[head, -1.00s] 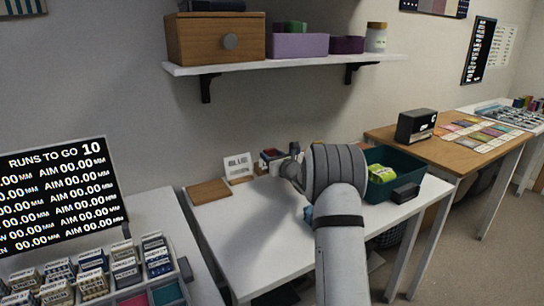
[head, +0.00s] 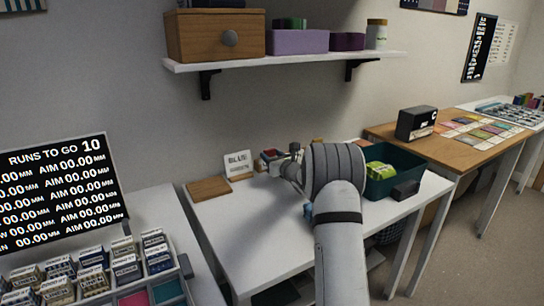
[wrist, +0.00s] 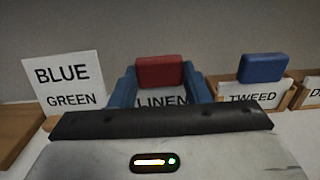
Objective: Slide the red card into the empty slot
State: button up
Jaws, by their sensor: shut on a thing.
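The red card (wrist: 159,72) stands upright in the wrist view, between the two blue fingers of my gripper (wrist: 161,88). The gripper is shut on it. A white label reading LINEN (wrist: 162,98) shows below the red card, partly hidden by the dark edge of my wrist. I cannot tell whether the card's lower edge is inside a slot. In the head view my gripper (head: 291,166) is over the back of the white table, and my arm hides much of the area beyond. No empty slot can be made out.
A blue card (wrist: 262,68) stands behind a TWEED label (wrist: 253,97) to the right, with another wooden holder (wrist: 308,94) beyond. A sign reading BLUE GREEN (wrist: 70,82) stands left. In the head view, a dark green bin (head: 410,164) stands right of my arm.

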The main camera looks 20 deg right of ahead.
jog(key=shift+f, duration=0.2)
jog(key=o, duration=0.9)
notch_tip(320, 180, up, 10)
jog(key=p, duration=0.2)
jog(key=shift+p, duration=0.35)
